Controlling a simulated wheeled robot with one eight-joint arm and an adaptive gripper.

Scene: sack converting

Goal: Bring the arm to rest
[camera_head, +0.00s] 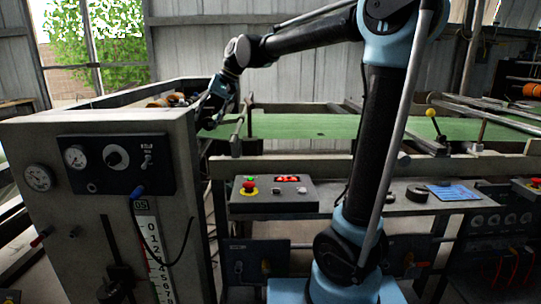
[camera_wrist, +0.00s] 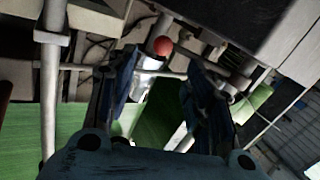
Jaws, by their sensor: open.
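My gripper (camera_head: 211,112) is at the far end of my raised arm, by the top right corner of the grey machine cabinet (camera_head: 100,129) in the head view. In the wrist view my gripper (camera_wrist: 162,66) shows two dark blue fingers spread apart with nothing held between them. A red ball knob (camera_wrist: 162,46) appears beyond and between the fingertips. I cannot tell its exact distance, and I see no clear contact with it.
A green belt (camera_head: 305,126) runs behind my arm. A control box (camera_head: 273,197) with lit buttons sits in front of it. A yellow-knobbed lever (camera_head: 431,113) and a blue sheet (camera_head: 453,192) are at right. Rails and rods surround my gripper closely.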

